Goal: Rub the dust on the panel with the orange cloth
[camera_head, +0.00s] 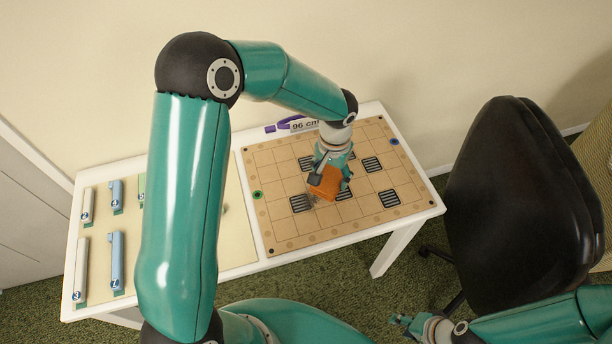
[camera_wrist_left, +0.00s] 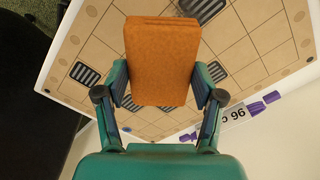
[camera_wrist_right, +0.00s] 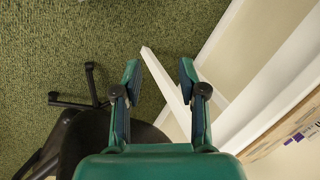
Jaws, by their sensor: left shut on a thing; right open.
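The orange cloth (camera_head: 325,183) is a folded block held in my left gripper (camera_head: 331,172) over the middle of the tan panel (camera_head: 285,236). In the left wrist view the cloth (camera_wrist_left: 162,60) sits between both fingers of the left gripper (camera_wrist_left: 160,85). The panel has a grid with several dark striped squares. A faint greyish patch (camera_head: 312,198) shows beside the cloth; I cannot tell if it is dust. Whether the cloth touches the panel is unclear. My right gripper (camera_head: 418,325) is open and empty, off the table at the lower right; it also shows in the right wrist view (camera_wrist_right: 160,75).
The white table (camera_head: 432,208) carries the panel on its right half. Numbered blue and white blocks (camera_head: 116,260) lie on its left half. A purple item with a "96" label (camera_head: 292,126) lies at the panel's back edge. A black chair (camera_head: 520,190) stands at the right.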

